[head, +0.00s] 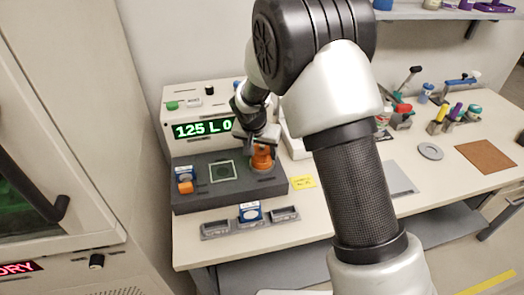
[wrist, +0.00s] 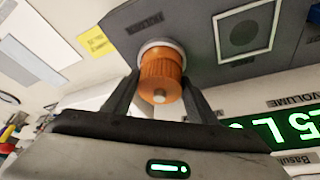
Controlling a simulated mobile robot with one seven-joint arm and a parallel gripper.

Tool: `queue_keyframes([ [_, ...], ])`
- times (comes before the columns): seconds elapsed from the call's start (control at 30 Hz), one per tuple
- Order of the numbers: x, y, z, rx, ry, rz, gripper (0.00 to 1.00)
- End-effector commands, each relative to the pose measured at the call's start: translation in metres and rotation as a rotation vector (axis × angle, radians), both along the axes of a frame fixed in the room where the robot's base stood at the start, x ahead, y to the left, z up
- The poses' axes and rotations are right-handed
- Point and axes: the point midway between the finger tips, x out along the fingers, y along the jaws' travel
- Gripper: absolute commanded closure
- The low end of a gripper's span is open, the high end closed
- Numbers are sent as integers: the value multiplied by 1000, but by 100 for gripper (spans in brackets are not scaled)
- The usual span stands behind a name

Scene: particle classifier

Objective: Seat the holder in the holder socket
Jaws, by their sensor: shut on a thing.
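My gripper (wrist: 160,92) is shut on an orange ribbed cylinder (wrist: 162,68) with a pale round tip. The cylinder stands at a pale ring (wrist: 152,46) on the grey panel of the machine; whether it is fully down in the ring is hidden. The cylinder also shows in the head view (head: 262,157), at the panel's right end, partly behind my fingers. A pale-outlined square (head: 222,171) lies in the panel's middle. I cannot tell which part is the holder socket.
The machine's green display (head: 203,129) stands behind the panel. Small grey trays (head: 215,230) and a blue-and-white box (head: 249,212) are at the front edge. A yellow note (head: 303,182) lies right of the panel. Coloured tools (head: 405,108) stand farther right.

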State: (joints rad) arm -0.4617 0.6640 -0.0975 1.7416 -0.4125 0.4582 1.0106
Motion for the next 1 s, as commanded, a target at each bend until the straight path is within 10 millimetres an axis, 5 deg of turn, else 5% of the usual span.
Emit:
queue_keyframes([
  [0.2, 1, 0, -2, 1, -3, 1, 91],
  [0.23, 0, 0, -2, 0, 0, 0, 43],
  [0.3, 0, 0, -2, 0, 0, 0, 31],
  [0.73, -1, 1, 6, 1, -1, 0, 29],
  [1.0, -21, 7, 57, 3, -4, 2, 29],
])
